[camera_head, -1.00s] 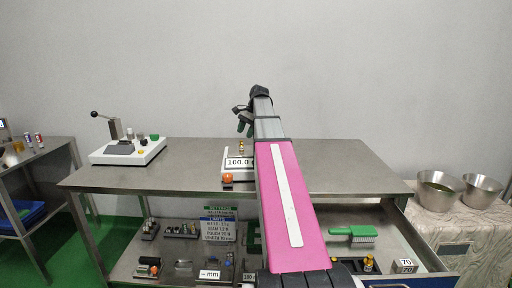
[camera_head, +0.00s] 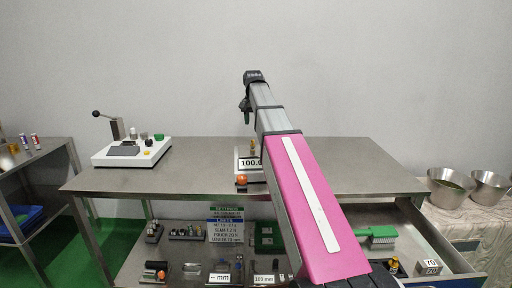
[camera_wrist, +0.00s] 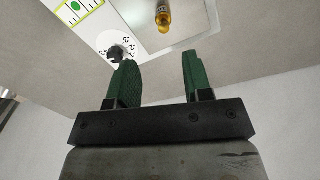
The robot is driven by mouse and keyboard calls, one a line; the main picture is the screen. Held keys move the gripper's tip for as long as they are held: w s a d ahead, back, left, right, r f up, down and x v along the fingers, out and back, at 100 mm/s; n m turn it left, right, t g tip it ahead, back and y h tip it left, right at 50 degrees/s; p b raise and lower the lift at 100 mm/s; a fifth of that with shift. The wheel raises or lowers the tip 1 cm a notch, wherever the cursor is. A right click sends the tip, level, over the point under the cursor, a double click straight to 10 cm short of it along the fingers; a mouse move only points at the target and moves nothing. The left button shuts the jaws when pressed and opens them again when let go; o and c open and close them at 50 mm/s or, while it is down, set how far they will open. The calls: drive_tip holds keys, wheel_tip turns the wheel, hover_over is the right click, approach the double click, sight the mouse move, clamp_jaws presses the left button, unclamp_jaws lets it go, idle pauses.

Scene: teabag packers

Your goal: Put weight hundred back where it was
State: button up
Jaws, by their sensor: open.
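The brass weight (camera_head: 253,147) stands upright on the white scale (camera_head: 254,177), whose display begins with 100. My arm hides part of the scale. In the wrist view the weight (camera_wrist: 163,16) shows at the top edge, on the white scale body (camera_wrist: 150,38). My gripper (camera_head: 246,112) is above the scale and apart from the weight. In the wrist view its two green fingers (camera_wrist: 157,68) are open with nothing between them.
A white device with a black lever (camera_head: 132,150) stands at the table's left. The steel tabletop (camera_head: 345,175) is clear right of my arm. Two metal bowls (camera_head: 447,190) stand at the far right. Small parts fill the lower shelf.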

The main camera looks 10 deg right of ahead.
sight(253, 140)
wheel_tip(253, 140, down, 4)
drive_tip(key=shift+r, duration=0.1)
drive_tip(key=shift+w+a+f, duration=0.1)
drive_tip(key=shift+w+f, duration=0.05)
drive_tip(key=shift+f, duration=1.3)
drive_tip(key=shift+w+a+f, duration=0.1)
drive_tip(key=shift+f, duration=1.35)
clamp_jaws()
